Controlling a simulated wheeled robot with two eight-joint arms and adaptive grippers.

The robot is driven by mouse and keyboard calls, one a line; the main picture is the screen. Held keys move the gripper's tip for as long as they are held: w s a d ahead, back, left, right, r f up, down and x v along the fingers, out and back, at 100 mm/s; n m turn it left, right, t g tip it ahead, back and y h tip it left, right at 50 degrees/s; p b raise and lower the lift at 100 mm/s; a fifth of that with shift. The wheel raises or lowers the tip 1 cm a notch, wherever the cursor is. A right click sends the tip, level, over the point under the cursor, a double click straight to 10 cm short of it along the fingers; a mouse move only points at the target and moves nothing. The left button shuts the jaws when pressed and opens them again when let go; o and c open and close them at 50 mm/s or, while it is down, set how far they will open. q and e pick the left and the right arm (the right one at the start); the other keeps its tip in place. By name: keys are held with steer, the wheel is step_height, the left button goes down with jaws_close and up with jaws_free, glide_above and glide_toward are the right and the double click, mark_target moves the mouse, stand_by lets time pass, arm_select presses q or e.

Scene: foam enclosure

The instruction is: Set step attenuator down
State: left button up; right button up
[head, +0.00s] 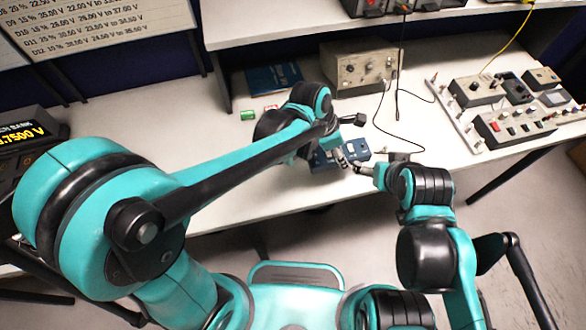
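A small blue box with light markings on its top, which looks like the step attenuator (326,157), is at the front part of the white bench, below the beige instrument. I cannot tell whether it rests on the bench or is held slightly above it. My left gripper (343,159) reaches down over its middle and hides part of it. My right gripper (358,169) comes in from the right, with its tips at the box's near right edge. Contact and finger opening are too small to make out for both.
A beige instrument with knobs (361,68) stands behind, with a black cable looping down to its right. A panel of modules (500,110) fills the right of the bench. A blue booklet (274,78) and a small green item (248,115) lie behind my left arm. A shelf overhangs the back.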

arm_select(q)
steer(key=b, duration=0.3)
glide_above(308, 183)
steer(key=a, duration=0.2)
steer(key=f, duration=0.6)
steer(key=shift+s+d, duration=0.2)
steer(key=shift+d, duration=0.05)
steer(key=shift+f+b, duration=0.65)
steer(key=shift+f, duration=1.3)
steer(key=shift+f, duration=0.15)
steer(key=o, duration=1.6)
steer(key=shift+c, duration=0.2)
